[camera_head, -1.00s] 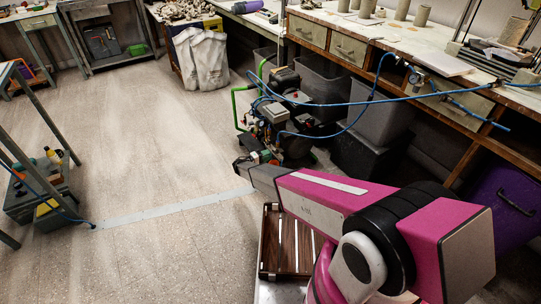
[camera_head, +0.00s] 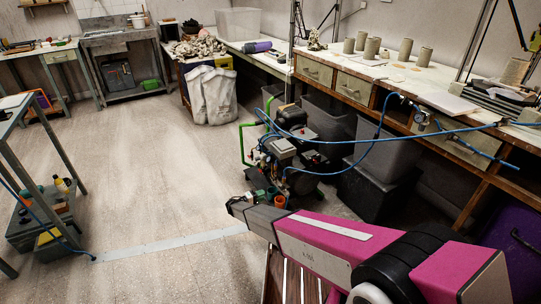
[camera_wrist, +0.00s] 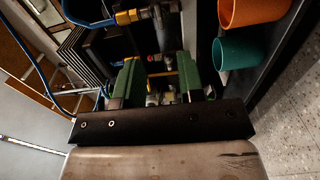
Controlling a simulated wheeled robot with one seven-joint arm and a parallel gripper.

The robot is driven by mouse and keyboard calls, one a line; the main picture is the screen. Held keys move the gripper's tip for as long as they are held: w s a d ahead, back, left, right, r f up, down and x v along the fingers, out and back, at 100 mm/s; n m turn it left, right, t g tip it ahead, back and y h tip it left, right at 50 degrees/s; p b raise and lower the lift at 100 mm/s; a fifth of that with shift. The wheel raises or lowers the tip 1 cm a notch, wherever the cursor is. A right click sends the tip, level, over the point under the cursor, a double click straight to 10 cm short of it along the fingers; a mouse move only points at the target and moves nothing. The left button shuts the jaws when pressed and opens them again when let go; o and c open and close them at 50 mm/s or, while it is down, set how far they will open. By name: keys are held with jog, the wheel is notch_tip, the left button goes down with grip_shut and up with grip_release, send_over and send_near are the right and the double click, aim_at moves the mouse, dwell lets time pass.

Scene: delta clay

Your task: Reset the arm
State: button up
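My arm, pink and grey, reaches in from the lower right of the head view. Its dark end with my gripper (camera_head: 238,206) points left, in front of the compressor. In the wrist view my gripper (camera_wrist: 160,78) shows two green fingers standing apart above a black bar. The gap between them holds nothing gripped; blurred yellow, white and dark parts show behind it. In the head view the fingers are too small to make out clearly.
A compressor (camera_head: 285,150) with blue hoses stands past my arm. An orange cup (camera_wrist: 250,12) and a teal cup (camera_wrist: 238,52) are near the gripper. A slatted wooden crate (camera_head: 293,280) lies below the arm. A workbench (camera_head: 410,72) lines the right; floor at left is open.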

jog(key=s+d+r+m+g+y, duration=0.2)
jog(key=s+d+r+g, duration=0.4)
jog(key=d, duration=0.5)
jog(key=s+d+r+m+g+y, duration=0.2)
jog(key=s+d+r+g, duration=0.1)
jog(key=d+r, duration=0.7)
jog(key=s+d+r+m+y, duration=0.1)
jog(key=s+d+r+y, duration=0.4)
jog(key=s+r, duration=0.3)
jog(key=s+d+r+m+y, duration=0.1)
jog(key=s+d+r+y, duration=0.5)
jog(key=s, duration=0.4)
notch_tip(320, 180, up, 2)
jog(key=shift+s+d+r+m+g, duration=0.15)
jog(key=shift+s+d+m+g, duration=0.2)
jog(key=shift+d, duration=0.2)
